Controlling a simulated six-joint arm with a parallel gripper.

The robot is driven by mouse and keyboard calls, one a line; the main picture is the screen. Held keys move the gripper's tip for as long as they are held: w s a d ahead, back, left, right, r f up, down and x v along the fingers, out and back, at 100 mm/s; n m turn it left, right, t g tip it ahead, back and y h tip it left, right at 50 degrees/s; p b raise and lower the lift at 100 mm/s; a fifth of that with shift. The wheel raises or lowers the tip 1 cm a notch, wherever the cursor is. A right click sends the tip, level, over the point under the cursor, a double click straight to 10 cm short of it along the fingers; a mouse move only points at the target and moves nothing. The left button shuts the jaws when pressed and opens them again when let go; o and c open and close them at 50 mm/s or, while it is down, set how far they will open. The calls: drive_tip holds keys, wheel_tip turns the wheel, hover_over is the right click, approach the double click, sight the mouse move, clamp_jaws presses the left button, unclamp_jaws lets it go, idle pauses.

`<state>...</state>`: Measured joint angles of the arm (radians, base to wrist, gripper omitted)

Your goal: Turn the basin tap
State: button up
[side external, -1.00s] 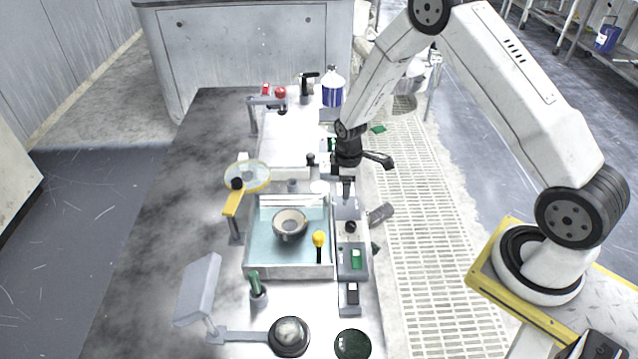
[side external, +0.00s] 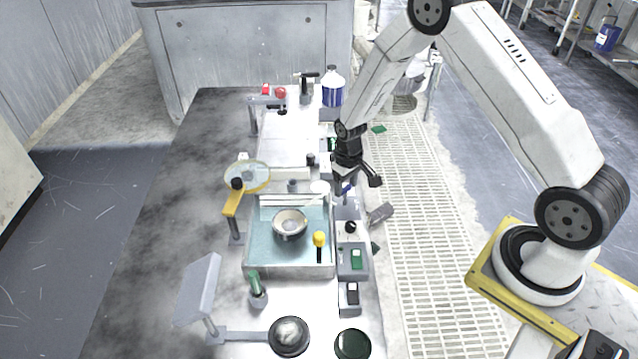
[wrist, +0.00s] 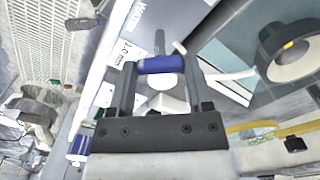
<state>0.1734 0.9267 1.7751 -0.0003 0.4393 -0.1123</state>
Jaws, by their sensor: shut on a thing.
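My gripper (wrist: 162,70) is shut on a blue cylindrical handle (wrist: 162,63), which lies across between its two fingers in the wrist view. I take this handle to be the basin tap's. In the side view my gripper (side external: 342,184) points down and tilted at the back right corner of the basin (side external: 262,262), with a bit of blue at the fingertips. A pale spout-like piece (side external: 319,190) is just left of it. A panel lettered "WATER" (wrist: 138,18) shows beyond the handle. The basin is pale teal inside and holds a round bowl (side external: 290,224).
Grey switch boxes (side external: 352,258) line the bench's right edge. A yellow-armed magnifier (side external: 247,176) stands left of the basin, and a blue-white bottle (side external: 333,90) behind. The dark bench left is clear.

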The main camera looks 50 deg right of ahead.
sight(346, 187)
drive_tip(key=m, duration=0.4)
drive_tip(key=shift+m, duration=2.2)
drive_tip(key=o, duration=1.3)
drive_tip(key=shift+r, duration=0.1)
drive_tip(key=shift+r, duration=3.8)
